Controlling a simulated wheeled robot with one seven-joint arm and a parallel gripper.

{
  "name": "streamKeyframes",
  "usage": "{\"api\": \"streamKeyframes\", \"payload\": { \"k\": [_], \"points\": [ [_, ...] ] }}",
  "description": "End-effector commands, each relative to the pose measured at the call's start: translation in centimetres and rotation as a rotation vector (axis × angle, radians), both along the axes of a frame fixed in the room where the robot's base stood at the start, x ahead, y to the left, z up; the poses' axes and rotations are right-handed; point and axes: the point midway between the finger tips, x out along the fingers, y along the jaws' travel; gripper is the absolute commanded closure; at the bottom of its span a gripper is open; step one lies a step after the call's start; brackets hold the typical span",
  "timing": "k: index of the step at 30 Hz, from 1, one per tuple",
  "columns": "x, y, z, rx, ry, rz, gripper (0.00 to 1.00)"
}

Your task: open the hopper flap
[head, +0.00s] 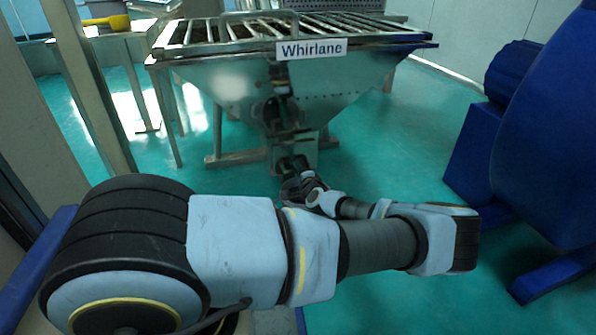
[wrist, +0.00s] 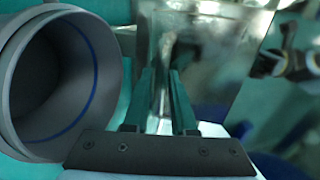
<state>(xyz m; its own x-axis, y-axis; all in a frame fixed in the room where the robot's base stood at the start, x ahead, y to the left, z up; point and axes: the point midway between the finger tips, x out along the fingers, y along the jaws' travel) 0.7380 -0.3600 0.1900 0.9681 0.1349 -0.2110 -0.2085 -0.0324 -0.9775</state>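The steel hopper (head: 230,85) with the "Whirlane" sign tapers down to an outlet at its lower middle. A metal plate (head: 304,155) sits at the outlet; I cannot tell whether it is the flap. My gripper (head: 290,167) is low in front of the outlet, partly hidden by my wrist. In the wrist view, the two fingers of my gripper (wrist: 160,75) point at a shiny metal surface (wrist: 205,45), with a narrow gap between the tips. A pale strip shows between them, but whether they grip it is unclear.
A grey round pipe opening (wrist: 60,80) is close on the left in the wrist view. A large blue machine (head: 550,130) stands at the right. A side table (head: 105,38) with a yellow scoop (head: 108,22) is at the back left. Green floor (head: 410,150) is clear right of the hopper.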

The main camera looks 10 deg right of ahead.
Motion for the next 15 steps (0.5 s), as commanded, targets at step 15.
{"api": "streamKeyframes", "payload": {
  "k": [15],
  "points": [
    [-0.03,-0.01,-0.03,0.0,0.001,0.0,1.0]
  ]
}}
